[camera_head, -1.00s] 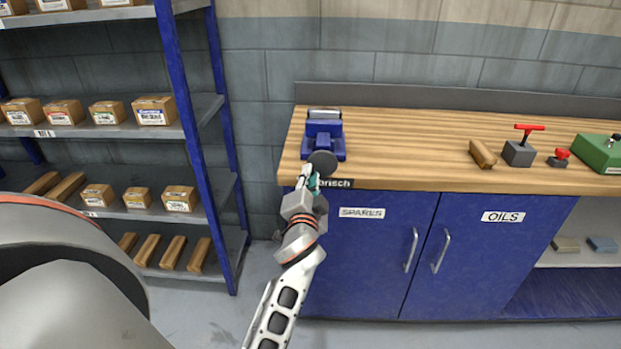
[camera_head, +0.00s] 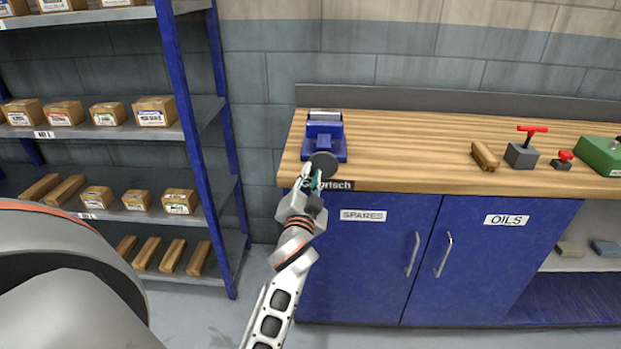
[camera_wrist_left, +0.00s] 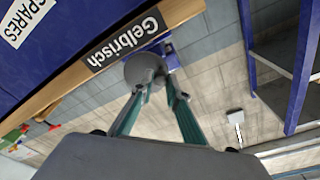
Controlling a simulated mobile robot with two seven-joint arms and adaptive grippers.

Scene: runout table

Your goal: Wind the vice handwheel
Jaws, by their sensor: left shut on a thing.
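The blue vice (camera_head: 325,131) stands at the left end of the wooden bench top. Its round dark grey handwheel (camera_head: 323,162) faces me at the bench's front edge. My left gripper (camera_head: 312,178) reaches up from below to the front of the wheel. In the left wrist view the grey wheel (camera_wrist_left: 143,68) sits at the tips of my two green fingers (camera_wrist_left: 155,88), which are shut on it. The exact contact at the rim or grip is too small to make out. My right gripper is not in view.
The bench (camera_head: 400,150) has a blue cabinet (camera_head: 370,265) below it. A wooden block (camera_head: 485,156), a grey block with a red T-handle (camera_head: 522,152), a red-knobbed piece (camera_head: 563,159) and a green box (camera_head: 602,154) stand at the right. Shelving (camera_head: 185,130) stands left.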

